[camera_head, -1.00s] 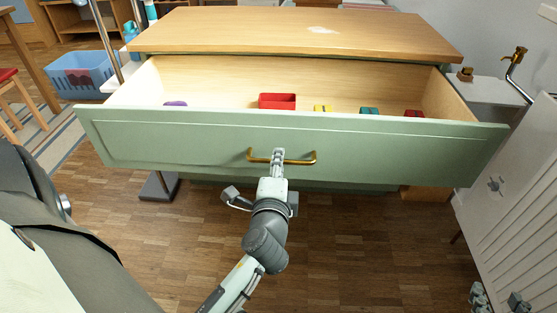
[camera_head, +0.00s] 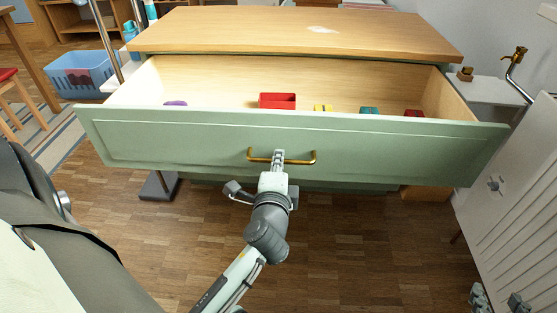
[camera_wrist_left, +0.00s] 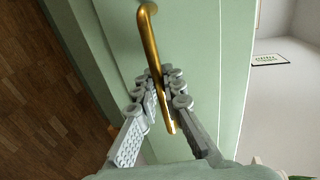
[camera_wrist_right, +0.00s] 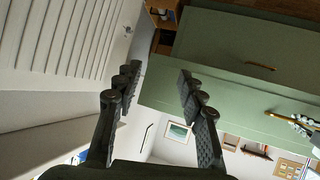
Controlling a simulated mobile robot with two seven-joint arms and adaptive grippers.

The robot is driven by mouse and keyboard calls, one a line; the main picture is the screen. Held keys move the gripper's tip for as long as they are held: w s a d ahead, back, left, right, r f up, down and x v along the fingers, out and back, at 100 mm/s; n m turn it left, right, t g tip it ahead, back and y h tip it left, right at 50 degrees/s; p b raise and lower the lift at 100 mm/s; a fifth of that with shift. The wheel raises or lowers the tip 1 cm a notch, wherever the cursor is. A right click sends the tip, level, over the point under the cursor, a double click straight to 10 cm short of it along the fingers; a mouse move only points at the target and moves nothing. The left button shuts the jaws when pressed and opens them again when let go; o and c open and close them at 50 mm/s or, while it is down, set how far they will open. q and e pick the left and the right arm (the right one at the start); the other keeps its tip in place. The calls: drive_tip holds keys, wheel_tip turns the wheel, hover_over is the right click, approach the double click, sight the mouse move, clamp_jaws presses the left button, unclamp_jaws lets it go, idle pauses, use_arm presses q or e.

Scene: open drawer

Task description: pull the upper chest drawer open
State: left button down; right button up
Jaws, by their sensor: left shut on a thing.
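The upper chest drawer (camera_head: 180,142) has a pale green front and stands well out from the chest. Its brass handle (camera_head: 304,161) is at the middle of the front. My left gripper (camera_head: 278,158) is shut on the handle bar. In the left wrist view the fingers (camera_wrist_left: 158,85) lie on either side of the brass handle (camera_wrist_left: 150,40). My right gripper (camera_head: 498,299) is at the bottom right, away from the drawer. In the right wrist view its fingers (camera_wrist_right: 157,75) are apart with nothing between them, and the green chest (camera_wrist_right: 225,50) is beyond.
The drawer holds a red box (camera_head: 277,101) and several small coloured items. The wooden chest top (camera_head: 220,30) is above. A white slatted panel (camera_head: 515,190) stands at the right. A blue basket (camera_head: 85,75) is at the left. The wood floor before the drawer is clear.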

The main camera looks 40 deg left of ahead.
sight(280, 148)
use_arm(q)
drive_tip(key=p+x, duration=0.1)
drive_tip(key=x, duration=0.1)
drive_tip(key=r+p+x, duration=0.1)
drive_tip(key=x, duration=0.2)
drive_tip(key=shift+w+a+p, duration=0.2)
drive_tip(key=shift+w+p, duration=0.2)
drive_tip(key=shift+w, duration=0.05)
use_arm(e)
drive_tip(key=s+d+f+m+g+h, duration=0.1)
drive_tip(key=s+d+f+g+h, duration=0.2)
drive_tip(key=s+d+f+g, duration=0.3)
drive_tip(key=s+d+f, duration=0.1)
drive_tip(key=s+d, duration=0.2)
drive_tip(key=shift+s+d+f+g+h, duration=0.15)
drive_tip(key=shift+s+d+g+h, duration=0.15)
drive_tip(key=shift+s+g, duration=0.1)
use_arm(q)
drive_tip(key=c, duration=1.6)
unclamp_jaws()
